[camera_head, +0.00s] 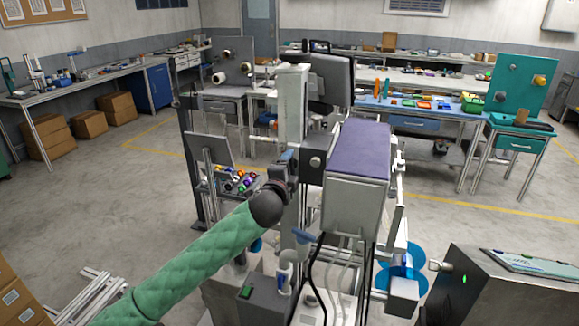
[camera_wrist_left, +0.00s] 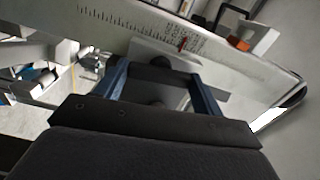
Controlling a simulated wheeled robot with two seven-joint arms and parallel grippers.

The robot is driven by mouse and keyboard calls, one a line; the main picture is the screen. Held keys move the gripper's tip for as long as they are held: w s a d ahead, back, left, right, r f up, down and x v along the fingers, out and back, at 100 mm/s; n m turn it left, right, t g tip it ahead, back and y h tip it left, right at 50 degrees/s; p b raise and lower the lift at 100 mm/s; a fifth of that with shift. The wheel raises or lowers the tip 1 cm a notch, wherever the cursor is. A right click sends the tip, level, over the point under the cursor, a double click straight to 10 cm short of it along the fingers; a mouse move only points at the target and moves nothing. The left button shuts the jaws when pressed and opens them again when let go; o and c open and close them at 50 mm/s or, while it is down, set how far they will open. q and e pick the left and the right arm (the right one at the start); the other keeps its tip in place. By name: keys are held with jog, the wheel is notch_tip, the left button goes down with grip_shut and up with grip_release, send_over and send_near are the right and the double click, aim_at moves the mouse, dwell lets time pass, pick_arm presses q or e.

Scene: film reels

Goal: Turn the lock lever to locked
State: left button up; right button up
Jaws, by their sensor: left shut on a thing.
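My left gripper (camera_head: 290,158) is at the side of the pale upright column (camera_head: 291,105), left of the purple-topped machine head. The left wrist view shows the gripper's two blue fingers (camera_wrist_left: 160,82) closed around a dark part, which appears to be the lock lever (camera_wrist_left: 160,66). This part sits against a pale plate with a printed scale (camera_wrist_left: 120,22) and a red pointer mark (camera_wrist_left: 183,43). The lever is too small and covered in the head view to tell its angle. My right gripper is in neither view.
The machine head (camera_head: 355,165) stands close right of my gripper. Below are hoses and blue discs (camera_head: 402,275). A tray of small coloured parts (camera_head: 235,180) is to the left. A dark metal cabinet (camera_head: 490,285) stands at the lower right. Open floor lies on the left.

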pick_arm(q)
jog(key=shift+m, duration=0.7)
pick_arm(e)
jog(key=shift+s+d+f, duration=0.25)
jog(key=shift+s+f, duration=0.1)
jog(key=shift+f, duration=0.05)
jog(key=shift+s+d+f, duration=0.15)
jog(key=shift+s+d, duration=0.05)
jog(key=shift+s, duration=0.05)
pick_arm(q)
jog(key=o, duration=0.7)
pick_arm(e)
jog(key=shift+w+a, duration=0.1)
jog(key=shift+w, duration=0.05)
pick_arm(q)
jog(key=shift+s+f, duration=0.1)
jog(key=b+v, duration=0.2)
jog(key=v, duration=0.5)
jog(key=shift+s+b, duration=0.3)
jog(key=shift+b, duration=0.1)
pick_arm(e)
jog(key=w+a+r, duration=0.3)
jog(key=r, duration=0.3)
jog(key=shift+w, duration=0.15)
